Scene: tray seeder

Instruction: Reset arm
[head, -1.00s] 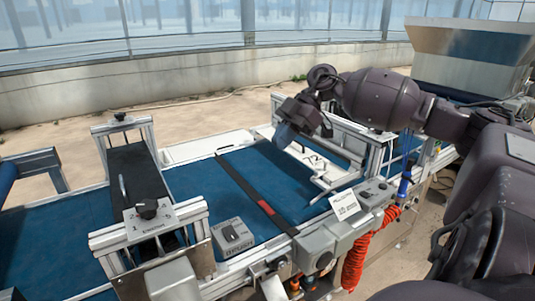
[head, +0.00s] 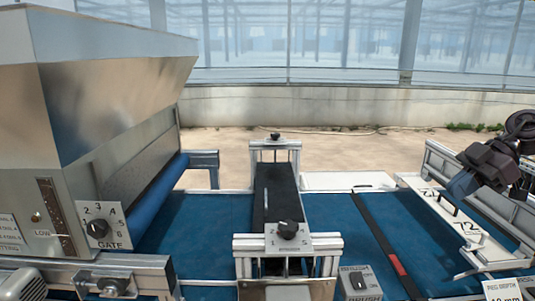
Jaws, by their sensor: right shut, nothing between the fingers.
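My right gripper (head: 460,186) is at the right of the head view, with its dark wrist going out at the right edge. Its fingers point down and are shut, with nothing between them. I cannot tell the exact gap between the fingers and the plate. My left gripper is not in view.
A large metal hopper (head: 110,80) with a GATE dial (head: 97,228) fills the left. A dark brush unit (head: 276,190) with a knob bridges the belt mid-view. A BRUSH switch box (head: 360,282) sits at the front edge. A dark strap (head: 385,245) crosses the belt.

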